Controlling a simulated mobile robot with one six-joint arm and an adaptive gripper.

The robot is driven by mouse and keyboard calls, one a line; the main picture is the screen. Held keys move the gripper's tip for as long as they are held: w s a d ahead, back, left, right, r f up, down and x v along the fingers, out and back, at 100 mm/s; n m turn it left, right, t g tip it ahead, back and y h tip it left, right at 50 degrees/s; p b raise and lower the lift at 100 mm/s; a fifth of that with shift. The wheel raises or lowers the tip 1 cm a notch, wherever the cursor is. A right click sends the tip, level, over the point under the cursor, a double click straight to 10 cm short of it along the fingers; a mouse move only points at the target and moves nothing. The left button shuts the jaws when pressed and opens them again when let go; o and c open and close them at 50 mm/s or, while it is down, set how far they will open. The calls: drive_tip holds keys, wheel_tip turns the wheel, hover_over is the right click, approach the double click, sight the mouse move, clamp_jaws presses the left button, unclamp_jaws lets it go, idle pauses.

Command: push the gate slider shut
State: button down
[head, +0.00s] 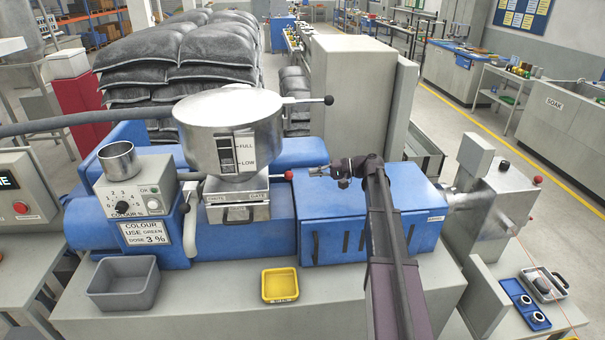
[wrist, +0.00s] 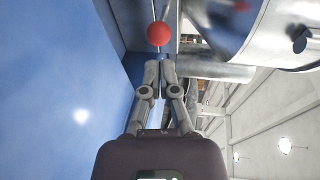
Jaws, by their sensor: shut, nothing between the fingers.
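The gate slider ends in a red ball knob (head: 289,175) on a thin rod. It sticks out to the right of the gate housing (head: 244,212) under the steel hopper (head: 230,125). In the wrist view the knob (wrist: 159,33) is straight ahead of the fingertips, with its rod running on beyond it. My gripper (head: 315,171) is just right of the knob, above the blue machine cover. In the wrist view my gripper (wrist: 160,66) is shut and empty, its fingertips together. A small gap seems to separate the fingertips from the knob.
The blue cover (head: 375,215) lies below my gripper; a blue wall (wrist: 60,100) fills the wrist view's left. A grey cabinet (head: 345,95) stands behind. A lever with a black knob (head: 328,100) juts from the hopper. A yellow tray (head: 280,284) and grey bin (head: 124,284) are in front.

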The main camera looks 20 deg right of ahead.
drive_tip(key=p+v, duration=0.1)
drive_tip(key=v, duration=0.7)
drive_tip(key=shift+d, duration=0.4)
